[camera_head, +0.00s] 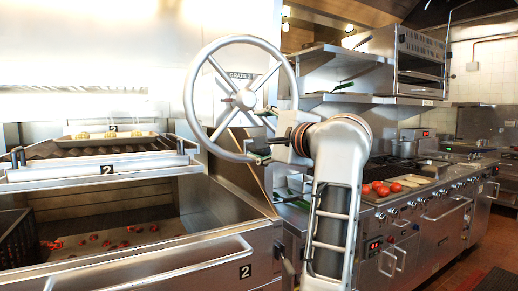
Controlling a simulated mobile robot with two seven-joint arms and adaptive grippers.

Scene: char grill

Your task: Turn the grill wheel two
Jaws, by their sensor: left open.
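The grill wheel two (192,99) is a large metal handwheel with spokes and a central hub, in front of a plate reading "GRATE 2" (242,76). My left gripper (262,136) is open at the wheel's lower right, its fingers pointing left toward the rim and spokes. The fingers overlap the rim in the picture; I cannot tell whether they touch it or stand around it. My gripper and wrist cover part of the lower right rim. My right gripper is not in view.
Left of the wheel is a grill grate (92,147) with a tray (110,139) on it. Below is an open firebox with glowing coals (120,243) and a front handle bar (150,265). A range counter with tomatoes (380,188) stands at right. Clear floor shows at lower right.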

